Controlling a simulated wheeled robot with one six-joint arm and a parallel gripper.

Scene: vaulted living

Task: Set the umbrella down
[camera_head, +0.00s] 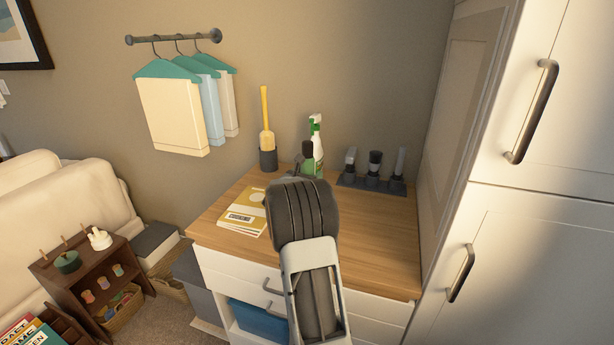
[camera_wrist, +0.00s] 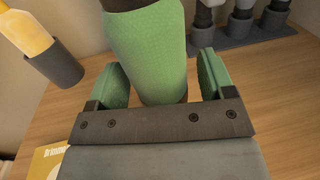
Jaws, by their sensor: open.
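The umbrella (camera_wrist: 148,50) is a green, textured cylinder with a dark upper part, in the wrist view. It appears upright over the wooden dresser top (camera_head: 375,230); its lower end is hidden behind my gripper's palm, so contact with the wood cannot be told. My gripper (camera_wrist: 160,80) is open, with one green-padded finger on each side of it. A gap shows at the right finger; at the left I cannot tell whether they touch. In the head view my arm hides most of the gripper and the umbrella.
A yellow brush in a dark holder (camera_head: 268,159) stands at the back left. A spray bottle (camera_head: 317,145) is behind my gripper. A dark rack with several items (camera_head: 370,184) is at the back right. Yellow booklets (camera_head: 243,212) lie front left. A tall cabinet (camera_head: 540,230) borders the right.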

